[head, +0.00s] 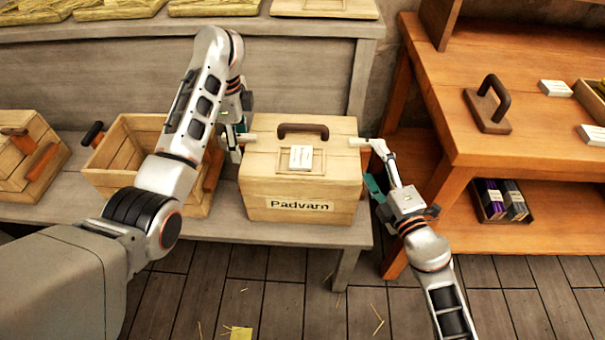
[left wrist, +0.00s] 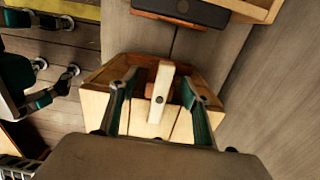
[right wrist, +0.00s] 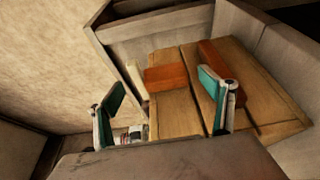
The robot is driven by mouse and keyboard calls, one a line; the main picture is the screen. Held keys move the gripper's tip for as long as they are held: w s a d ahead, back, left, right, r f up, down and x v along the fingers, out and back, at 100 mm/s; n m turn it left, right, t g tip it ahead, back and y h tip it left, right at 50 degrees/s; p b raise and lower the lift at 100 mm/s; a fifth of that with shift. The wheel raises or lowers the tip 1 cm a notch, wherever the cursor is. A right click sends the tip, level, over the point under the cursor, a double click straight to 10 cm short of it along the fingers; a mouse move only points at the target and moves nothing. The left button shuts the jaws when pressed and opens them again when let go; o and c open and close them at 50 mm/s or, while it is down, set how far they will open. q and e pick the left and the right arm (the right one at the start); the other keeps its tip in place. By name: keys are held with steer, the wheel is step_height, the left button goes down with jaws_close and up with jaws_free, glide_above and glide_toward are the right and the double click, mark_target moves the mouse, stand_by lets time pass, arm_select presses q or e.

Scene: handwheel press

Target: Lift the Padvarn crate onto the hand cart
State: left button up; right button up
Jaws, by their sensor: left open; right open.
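The Padvarn crate (head: 301,188) is a closed pale wooden box with a dark lid handle and name label, upright on the grey bench. Pale pegs stick out from its left (head: 246,137) and right (head: 358,142) sides. My left gripper (head: 238,140) is open at the left peg; in the left wrist view a pale peg (left wrist: 162,85) lies between the open fingers (left wrist: 157,105). My right gripper (head: 380,168) is open beside the right side, close to the right peg. In the right wrist view its fingers (right wrist: 163,110) are apart before wooden planks. I cannot make out the hand cart.
An open crate (head: 120,150) and another wooden crate (head: 30,160) stand left on the grey bench (head: 225,220). An orange wooden table (head: 515,140) is close on the right, with a dark-handled block (head: 488,105). The plank floor (head: 290,290) in front has loose straw.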

mark_target(369, 157)
arm_select(q)
steer(key=shift+f, duration=3)
arm_select(e)
steer(key=shift+x, duration=1.95)
